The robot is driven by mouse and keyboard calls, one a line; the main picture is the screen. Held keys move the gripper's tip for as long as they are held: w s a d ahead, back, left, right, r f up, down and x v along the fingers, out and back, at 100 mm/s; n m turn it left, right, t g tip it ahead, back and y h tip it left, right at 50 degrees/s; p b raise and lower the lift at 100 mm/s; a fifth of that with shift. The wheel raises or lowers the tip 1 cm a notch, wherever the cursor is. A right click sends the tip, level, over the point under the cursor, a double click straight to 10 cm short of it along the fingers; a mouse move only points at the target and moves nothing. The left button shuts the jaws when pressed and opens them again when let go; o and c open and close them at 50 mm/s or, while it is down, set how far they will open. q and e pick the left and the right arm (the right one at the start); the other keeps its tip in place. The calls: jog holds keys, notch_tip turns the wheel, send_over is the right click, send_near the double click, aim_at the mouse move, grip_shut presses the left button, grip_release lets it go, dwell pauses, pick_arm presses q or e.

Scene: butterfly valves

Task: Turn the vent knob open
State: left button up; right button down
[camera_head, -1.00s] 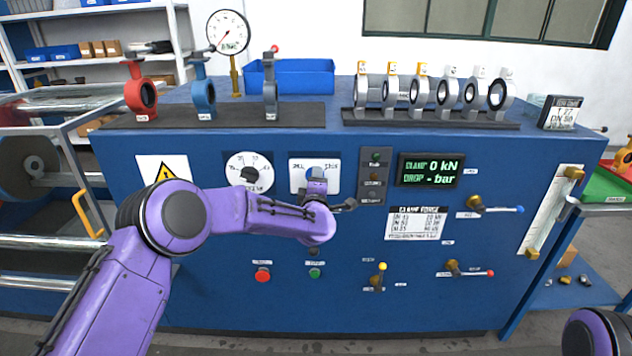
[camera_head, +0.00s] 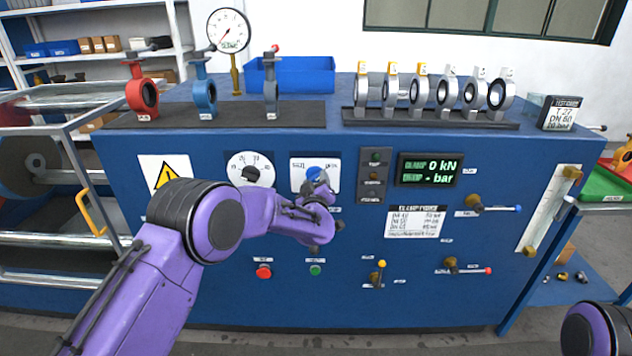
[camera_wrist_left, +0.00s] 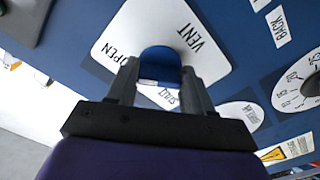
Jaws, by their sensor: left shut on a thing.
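The blue vent knob (camera_wrist_left: 160,64) sits on a white plate (camera_wrist_left: 130,32) marked VENT, OPEN and SHUT. In the wrist view the two fingers of my left gripper (camera_wrist_left: 160,72) stand on either side of the knob, shut on it. In the head view the knob (camera_head: 314,174) shows just above my left gripper (camera_head: 320,184), which partly covers it and the plate's lower right. The knob's exact pointing is hard to read. My right gripper is out of view.
A round white dial (camera_head: 250,172) with a black knob is left of the vent plate. Red (camera_head: 264,271) and green (camera_head: 316,270) buttons are below. A small switch panel (camera_head: 374,172) is close on the right, beside the display (camera_head: 428,170). Valves stand on top of the bench.

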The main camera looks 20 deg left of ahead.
pick_arm(q)
jog(key=shift+r+m, duration=0.25)
jog(key=shift+m, duration=0.35)
jog(key=o, duration=0.9)
jog(key=shift+c, duration=0.2)
jog(key=shift+o, duration=0.9)
jog(key=shift+w+f, duration=0.15)
jog(key=shift+f, duration=0.1)
jog(key=b+v, duration=0.1)
jog(key=v, duration=0.9)
jog(key=shift+s+b, duration=0.3)
